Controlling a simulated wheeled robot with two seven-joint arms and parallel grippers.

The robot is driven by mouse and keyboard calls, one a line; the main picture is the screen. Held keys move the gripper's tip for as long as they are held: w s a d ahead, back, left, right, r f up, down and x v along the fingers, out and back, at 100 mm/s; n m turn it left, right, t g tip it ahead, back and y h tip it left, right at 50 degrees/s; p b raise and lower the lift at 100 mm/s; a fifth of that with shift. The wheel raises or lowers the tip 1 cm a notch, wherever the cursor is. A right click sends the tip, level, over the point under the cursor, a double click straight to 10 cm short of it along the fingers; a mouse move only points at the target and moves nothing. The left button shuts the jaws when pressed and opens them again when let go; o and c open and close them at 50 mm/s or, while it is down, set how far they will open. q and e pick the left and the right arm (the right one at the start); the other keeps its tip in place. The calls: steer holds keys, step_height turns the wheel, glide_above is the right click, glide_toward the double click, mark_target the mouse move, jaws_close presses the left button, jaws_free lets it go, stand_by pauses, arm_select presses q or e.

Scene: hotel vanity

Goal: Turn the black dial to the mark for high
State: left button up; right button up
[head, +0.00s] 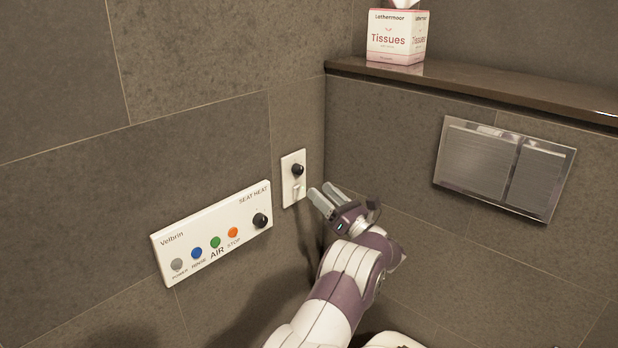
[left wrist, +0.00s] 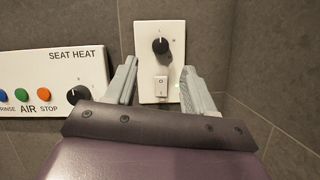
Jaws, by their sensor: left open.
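A black dial (head: 298,169) sits on a small white wall plate (head: 287,194) near the corner, above a white rocker switch (head: 299,192). In the left wrist view the dial (left wrist: 160,45) has small marks above and to its right, seemingly L and H; its pointer line looks turned up toward the top mark. A second black dial (head: 260,220) is on the white Velbrin panel under "SEAT HEAT". My left gripper (head: 320,188) is open and empty, just right of and below the small plate's dial, apart from it. My right gripper is out of view.
The Velbrin panel (head: 205,220) carries grey, blue, green and orange buttons left of its dial. A metal flush plate (head: 502,166) is on the right wall. A tissue box (head: 397,36) stands on the dark ledge (head: 470,88). The wall corner is close to the gripper's right.

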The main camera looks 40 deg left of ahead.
mark_target(301, 173)
arm_select(q)
steer(key=x, duration=0.7)
steer(key=shift+c, duration=0.4)
jaws_close()
